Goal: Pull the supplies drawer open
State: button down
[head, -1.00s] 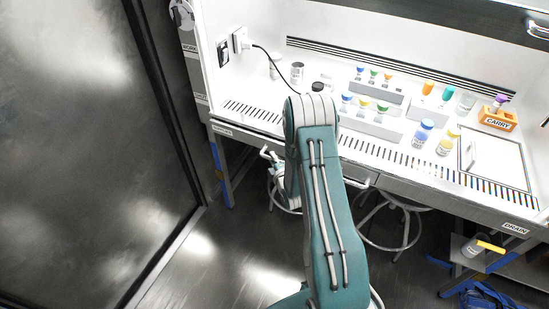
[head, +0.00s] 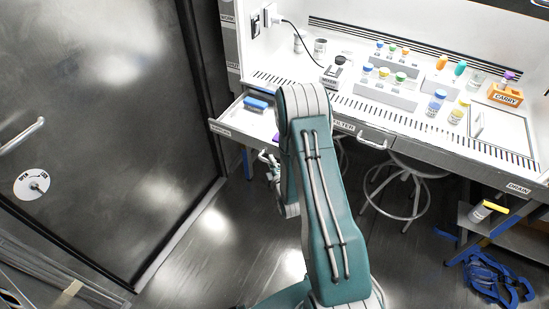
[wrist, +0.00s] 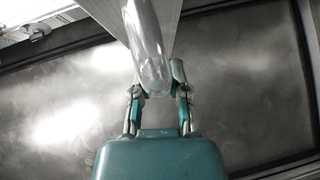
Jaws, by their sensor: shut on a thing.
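The supplies drawer (head: 258,125) stands pulled out from under the left end of the white bench in the head view. A blue item (head: 256,103) lies inside it, and a bit of something purple shows beside my arm. My gripper (head: 270,168) is below the drawer's front, partly hidden by my arm. In the wrist view my gripper (wrist: 158,90) is shut on the shiny curved drawer handle (wrist: 148,45), with the pale drawer front behind it. My arm hides the drawer's right part in the head view.
A second drawer handle (head: 374,139) is on the bench front to the right. A round stool (head: 402,190) stands below. A dark door (head: 100,120) fills the left. The bench top holds racks of capped vials and an orange carrier (head: 506,95). The floor left of my arm is clear.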

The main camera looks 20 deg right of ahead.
jog(key=shift+s+a+f, duration=0.25)
jog(key=shift+s+a, duration=0.4)
jog(key=shift+a, duration=0.05)
jog(key=c, duration=0.7)
grip_release()
jog(key=shift+o, duration=0.5)
jog(key=shift+w+r, duration=0.1)
jog(key=s+a+r, duration=0.1)
jog(key=s, duration=1)
jog(key=shift+s+a+r, duration=0.15)
jog(key=shift+s+r, duration=0.2)
